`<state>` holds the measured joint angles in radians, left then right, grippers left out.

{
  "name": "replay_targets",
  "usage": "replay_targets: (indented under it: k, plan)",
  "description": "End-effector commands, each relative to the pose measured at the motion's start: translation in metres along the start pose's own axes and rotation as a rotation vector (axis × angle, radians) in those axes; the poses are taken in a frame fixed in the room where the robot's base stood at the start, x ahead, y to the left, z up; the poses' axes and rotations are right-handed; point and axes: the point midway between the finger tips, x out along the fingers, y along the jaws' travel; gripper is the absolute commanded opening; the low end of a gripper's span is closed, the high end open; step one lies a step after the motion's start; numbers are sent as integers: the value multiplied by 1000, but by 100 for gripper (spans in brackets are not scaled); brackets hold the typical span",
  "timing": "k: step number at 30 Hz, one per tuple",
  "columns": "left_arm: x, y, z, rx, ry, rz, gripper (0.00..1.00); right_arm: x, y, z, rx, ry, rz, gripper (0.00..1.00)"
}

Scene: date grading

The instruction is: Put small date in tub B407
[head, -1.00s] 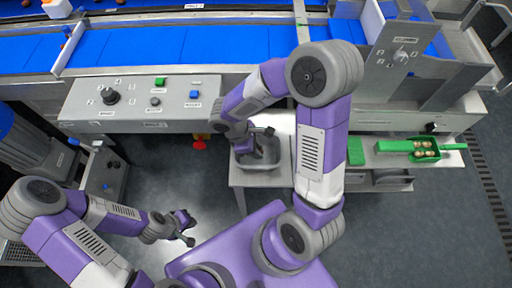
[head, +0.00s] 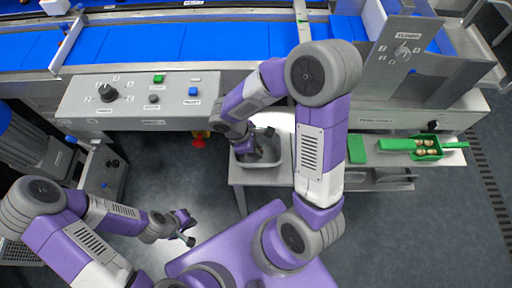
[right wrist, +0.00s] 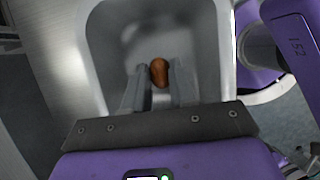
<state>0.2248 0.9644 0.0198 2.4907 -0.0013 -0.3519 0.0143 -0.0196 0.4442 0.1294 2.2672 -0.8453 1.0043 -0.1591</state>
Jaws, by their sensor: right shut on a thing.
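A small brown date (right wrist: 159,72) sits between the fingertips of my right gripper (right wrist: 157,80), which is shut on it. In the right wrist view the fingers point into a grey tub (right wrist: 150,25), with the date over the tub's inside; whether it touches the floor I cannot tell. In the head view the tub (head: 272,163) stands on a bench, and my right gripper (head: 258,142) is over it, partly hiding it. No tub number can be read. My left gripper (head: 187,228) is open and empty, low at the left, away from the tub.
A green tray with several round pale items (head: 427,147) lies at the right of the bench. A green block (head: 357,149) stands nearer. A control panel (head: 140,102) and the blue conveyor (head: 150,45) run behind. The floor (head: 215,200) left of the bench is clear.

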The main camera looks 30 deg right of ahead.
Motion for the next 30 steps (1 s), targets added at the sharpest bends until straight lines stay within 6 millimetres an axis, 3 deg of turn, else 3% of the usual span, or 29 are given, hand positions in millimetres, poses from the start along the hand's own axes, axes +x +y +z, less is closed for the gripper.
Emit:
replay_targets:
  k: [29,30]
  plan:
    - [9,-3,0,0,0,0,0,11,0,-4,0,0,0,15]
    - [9,-3,0,0,0,0,0,11,0,-4,0,0,0,30]
